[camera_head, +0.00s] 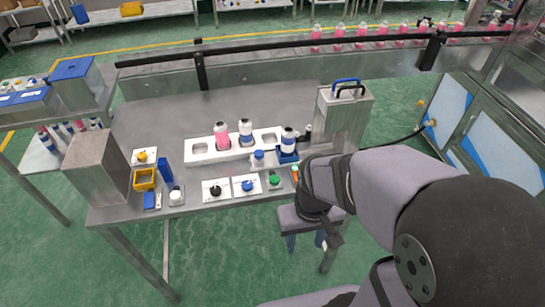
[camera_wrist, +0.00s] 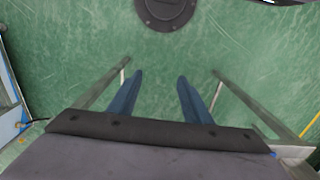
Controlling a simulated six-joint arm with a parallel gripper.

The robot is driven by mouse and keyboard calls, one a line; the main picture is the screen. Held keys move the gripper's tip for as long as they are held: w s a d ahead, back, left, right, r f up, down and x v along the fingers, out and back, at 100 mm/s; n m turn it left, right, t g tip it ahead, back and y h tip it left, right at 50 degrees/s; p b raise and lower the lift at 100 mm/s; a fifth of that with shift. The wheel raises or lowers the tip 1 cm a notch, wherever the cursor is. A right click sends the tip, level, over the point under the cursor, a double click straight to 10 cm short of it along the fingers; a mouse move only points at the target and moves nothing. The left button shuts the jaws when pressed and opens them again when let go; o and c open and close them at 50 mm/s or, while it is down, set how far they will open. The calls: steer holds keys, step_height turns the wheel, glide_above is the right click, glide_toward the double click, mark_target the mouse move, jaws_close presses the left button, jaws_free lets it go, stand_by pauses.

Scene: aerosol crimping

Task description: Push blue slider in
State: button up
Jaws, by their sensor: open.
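A blue holder (camera_head: 288,157), which looks like the slider, sits at the right end of the white rack on the metal table in the head view. A white bottle with a blue band (camera_head: 289,140) stands upright in it. A smaller blue-and-white part (camera_head: 258,156) is just left of it. I cannot tell how far in the slider is. My gripper (camera_head: 306,243) hangs past the table's front edge, below and right of the blue holder and apart from it. In the wrist view my gripper (camera_wrist: 160,78) has its two blue fingers apart, with only green floor between them.
The white rack (camera_head: 202,156) holds two more bottles. A metal box with a blue handle (camera_head: 345,115) stands right of the holder. The table's back left is clear.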

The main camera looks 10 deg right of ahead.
steer(key=shift+c, duration=0.3)
step_height(320, 180, up, 4)
steer(key=n+t+y+b, duration=0.45)
steer(key=t+b, duration=0.65)
steer(key=t, duration=0.5)
glide_above(261, 156)
steer(key=s+d, duration=0.3)
steer(key=shift+m+t+h, duration=0.25)
steer(key=shift+m+t, duration=0.45)
steer(key=shift+m, duration=0.05)
steer(key=f+b, duration=0.1)
steer(key=f, duration=0.1)
steer(key=s+a+f+b, duration=0.1)
steer(key=f, duration=0.1)
steer(key=s+f+b, duration=0.1)
steer(key=f+b, duration=0.1)
steer(key=f, duration=0.1)
steer(key=shift+a, duration=0.4)
steer(key=shift+s+f+b, duration=0.25)
steer(key=shift+f+b, duration=0.05)
steer(key=shift+w, duration=0.1)
